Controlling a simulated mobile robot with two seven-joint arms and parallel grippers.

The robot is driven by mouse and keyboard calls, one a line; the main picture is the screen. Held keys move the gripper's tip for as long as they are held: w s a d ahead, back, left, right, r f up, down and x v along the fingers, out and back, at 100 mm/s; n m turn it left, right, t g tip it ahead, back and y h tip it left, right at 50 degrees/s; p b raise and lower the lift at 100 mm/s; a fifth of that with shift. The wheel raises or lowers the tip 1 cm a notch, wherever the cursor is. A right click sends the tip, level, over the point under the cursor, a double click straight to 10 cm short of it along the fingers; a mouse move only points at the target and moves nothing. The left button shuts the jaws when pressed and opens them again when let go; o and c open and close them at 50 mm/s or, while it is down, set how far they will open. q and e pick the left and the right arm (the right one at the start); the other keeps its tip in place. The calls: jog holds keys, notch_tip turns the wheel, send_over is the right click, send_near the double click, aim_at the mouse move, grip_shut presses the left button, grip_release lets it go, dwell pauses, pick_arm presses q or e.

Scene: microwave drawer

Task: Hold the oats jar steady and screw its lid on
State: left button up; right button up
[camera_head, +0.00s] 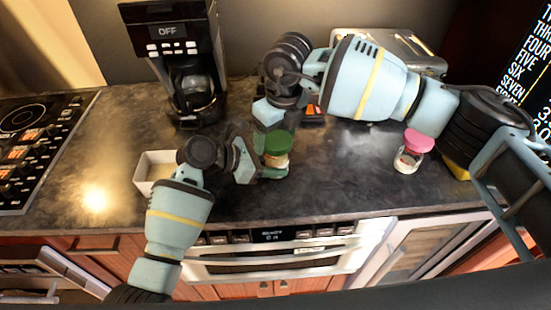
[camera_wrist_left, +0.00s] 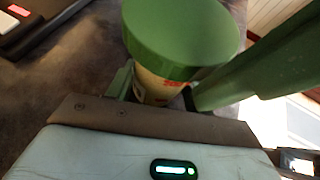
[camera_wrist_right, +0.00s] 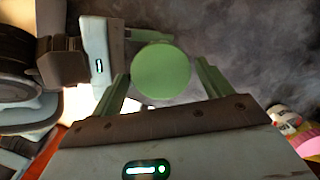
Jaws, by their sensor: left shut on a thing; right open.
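The oats jar (camera_head: 277,162) stands upright on the dark counter. Its green lid (camera_head: 278,142) sits on top of the jar; how tightly it is screwed cannot be seen. My left gripper (camera_head: 268,172) is shut on the jar's body, low down. In the left wrist view the jar's body (camera_wrist_left: 158,88) is between the fingers, with the lid (camera_wrist_left: 180,32) above them. My right gripper (camera_head: 274,124) is open above the jar, pointing down. In the right wrist view the lid (camera_wrist_right: 161,70) lies between its spread fingers, with a gap on each side.
A white box (camera_head: 150,172) is left of my left gripper. A coffee maker (camera_head: 185,75) and a toaster (camera_head: 395,45) stand at the back. The stove (camera_head: 35,150) is at far left. Counter between the jars is clear.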

jog(key=shift+n, duration=0.8)
jog(key=n, duration=0.3)
jog(key=shift+n+g+y, duration=0.3)
jog(key=shift+n, duration=0.5)
jog(key=n, duration=0.4)
jog(key=shift+n+g, duration=0.3)
jog(key=shift+g, duration=0.1)
jog(key=shift+c, duration=0.4)
jog(key=c, duration=0.8)
jog(key=shift+s+a+m+t, duration=0.1)
jog(key=shift+m+t, duration=0.05)
jog(key=shift+m, duration=1)
jog(key=shift+s+m+t, duration=0.1)
jog(key=shift+m+t, duration=0.05)
jog(key=shift+m, duration=1)
